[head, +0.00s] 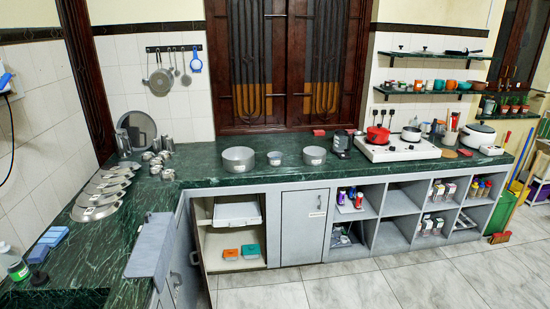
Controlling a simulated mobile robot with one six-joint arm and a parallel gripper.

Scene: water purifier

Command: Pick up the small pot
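Three open grey metal pots stand upright on the green marble counter (210,180), below the wooden shutters. The largest pot (238,160) is on the left. A very small pot (274,159) is in the middle, and a small-to-medium pot (314,156) is on the right. Each seems to carry a pale label, too small to read. A red pot (377,136) and a white pot (411,134) are on the white stove (398,151) further right. I cannot tell which pot the task calls small. My gripper is not in view.
Several metal lids (100,198) and small metal cups (158,160) line the left counter. A dark blender-like appliance (342,143) stands between the pots and stove. The cabinet below is open, with a white box (237,214) inside. The tiled floor (350,285) in front is clear.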

